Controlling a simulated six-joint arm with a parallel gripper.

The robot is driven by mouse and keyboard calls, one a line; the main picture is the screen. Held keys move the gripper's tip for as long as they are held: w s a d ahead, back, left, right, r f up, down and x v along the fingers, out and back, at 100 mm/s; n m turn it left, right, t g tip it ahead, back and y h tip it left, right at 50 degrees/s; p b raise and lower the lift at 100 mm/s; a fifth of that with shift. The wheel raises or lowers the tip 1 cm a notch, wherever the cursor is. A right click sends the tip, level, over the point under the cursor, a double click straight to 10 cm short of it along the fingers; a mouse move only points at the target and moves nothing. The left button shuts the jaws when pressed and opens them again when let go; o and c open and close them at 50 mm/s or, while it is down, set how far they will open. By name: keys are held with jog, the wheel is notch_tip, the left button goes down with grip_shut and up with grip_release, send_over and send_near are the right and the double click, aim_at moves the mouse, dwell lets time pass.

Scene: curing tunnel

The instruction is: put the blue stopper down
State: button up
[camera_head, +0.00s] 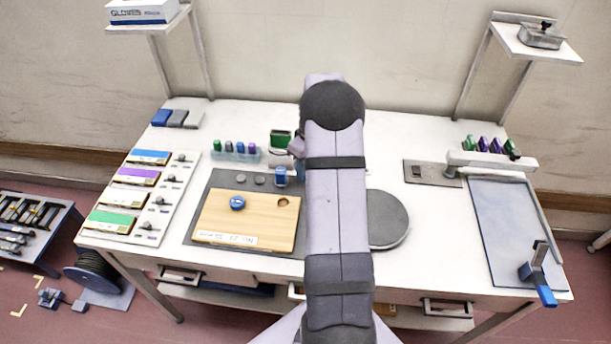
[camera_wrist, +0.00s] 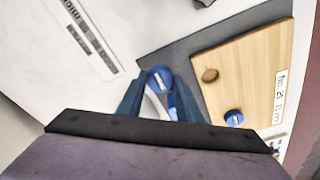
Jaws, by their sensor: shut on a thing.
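My gripper (camera_wrist: 158,92) is shut on a blue stopper (camera_wrist: 160,79) with a pale mark on its round face. In the head view the blue stopper (camera_head: 281,178) shows just left of my arm, near the right back corner of the wooden board. My arm hides much of the gripper there, and I cannot tell its exact height above the mat. A second blue round piece (camera_head: 237,202) sits on the board, and shows in the wrist view (camera_wrist: 234,118). The wooden board (camera_head: 245,222) has an empty round hole (camera_head: 282,202) near its right back corner.
The board lies on a dark grey mat (camera_head: 200,215). Two grey discs (camera_head: 259,180) lie behind it. A clear rack (camera_head: 235,155) with several coloured pieces and a green container (camera_head: 280,138) stand farther back. A round grey plate (camera_head: 388,220) lies right of my arm.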

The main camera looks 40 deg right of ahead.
jog(key=shift+f+p, duration=0.6)
jog(key=shift+f, duration=1.2)
jog(key=shift+f, duration=0.2)
jog(key=o, duration=1)
jog(key=shift+r, duration=0.1)
